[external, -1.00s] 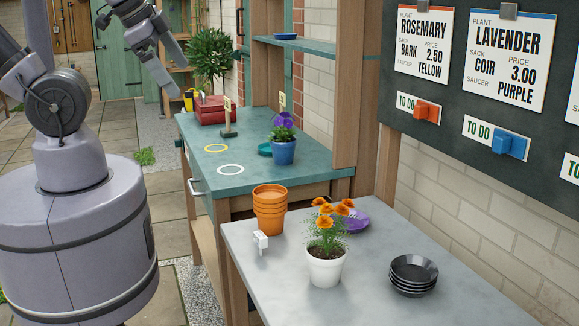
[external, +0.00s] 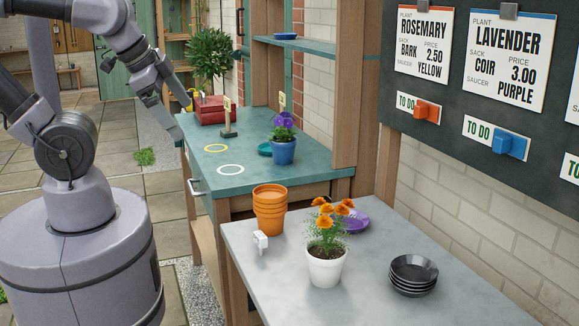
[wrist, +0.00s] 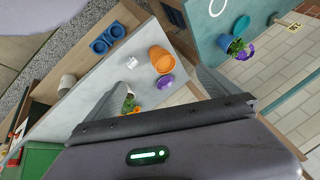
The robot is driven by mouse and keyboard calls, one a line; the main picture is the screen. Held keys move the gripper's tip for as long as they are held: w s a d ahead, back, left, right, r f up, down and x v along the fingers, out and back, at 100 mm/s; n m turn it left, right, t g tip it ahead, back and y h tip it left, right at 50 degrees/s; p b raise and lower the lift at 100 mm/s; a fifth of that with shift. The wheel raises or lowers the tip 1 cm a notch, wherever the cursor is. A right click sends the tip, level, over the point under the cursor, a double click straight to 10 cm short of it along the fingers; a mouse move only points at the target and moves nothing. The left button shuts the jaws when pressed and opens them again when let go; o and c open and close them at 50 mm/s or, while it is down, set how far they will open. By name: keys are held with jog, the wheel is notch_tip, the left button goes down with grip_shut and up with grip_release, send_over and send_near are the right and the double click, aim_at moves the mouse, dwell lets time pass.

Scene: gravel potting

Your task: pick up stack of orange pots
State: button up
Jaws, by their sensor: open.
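The stack of orange pots (external: 269,210) stands upright on the grey table, near its far left corner. It also shows in the wrist view (wrist: 161,60), above and between the fingers. My gripper (external: 181,120) is in the air to the left of the green bench, well apart from the stack and higher than it. In the wrist view my gripper (wrist: 155,90) has its two fingers spread wide with nothing between them.
The grey table (external: 370,262) also holds a white pot with orange flowers (external: 325,265), a purple saucer (external: 354,220), black saucers (external: 413,274) and a small white holder (external: 260,242). The green bench (external: 272,178) holds a blue pot (external: 284,152) and a red toolbox (external: 211,109).

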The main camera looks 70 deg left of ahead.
dwell(0.4)
jog(key=n+g+h+p, duration=0.2)
jog(key=n+g+p, duration=0.3)
jog(key=n, duration=1.5)
send_over(270, 193)
jog(key=s+d, duration=0.1)
jog(key=d, duration=0.4)
notch_tip(270, 193, down, 7)
jog(key=shift+g, duration=0.4)
jog(key=f+b, duration=0.3)
jog(key=f, duration=0.3)
jog(key=a+f+b, duration=0.1)
jog(key=f+b, duration=0.2)
jog(key=f, duration=0.2)
jog(key=f+b, duration=0.3)
jog(key=f, duration=0.3)
jog(key=shift+s+a+f+b, duration=0.1)
jog(key=shift+a+f+b, duration=0.15)
jog(key=shift+f+b, duration=0.1)
jog(key=shift+r, duration=0.15)
